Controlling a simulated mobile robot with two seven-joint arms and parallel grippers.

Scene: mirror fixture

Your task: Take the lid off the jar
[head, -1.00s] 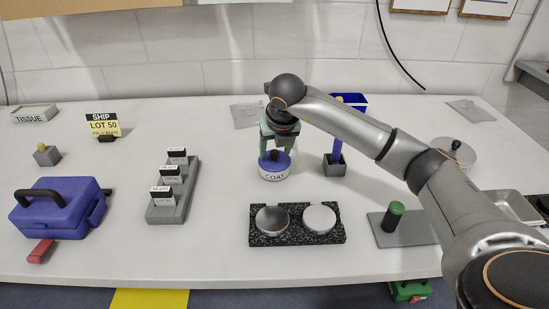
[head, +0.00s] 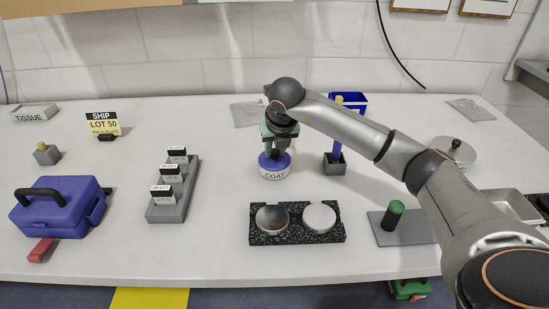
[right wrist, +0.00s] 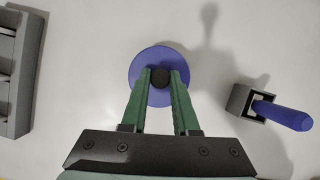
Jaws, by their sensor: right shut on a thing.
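The white jar (head: 275,174) marked COAT stands on the table near the middle of the head view. Its blue lid (head: 264,163) sits on top, with no clear gap between lid and jar; the lid also shows as a blue disc in the right wrist view (right wrist: 158,97). My right gripper (head: 274,152) reaches down from above and is shut on the lid's dark knob (right wrist: 160,77), with a green finger on each side of it. The jar body is hidden under the lid in the right wrist view. My left gripper is not in view.
A grey holder (head: 335,168) with a blue-handled tool stands just right of the jar. A black speckled block (head: 297,240) with two round discs lies in front. A grey card rack (head: 171,208) and a blue case (head: 58,210) are left. Bare table lies between rack and jar.

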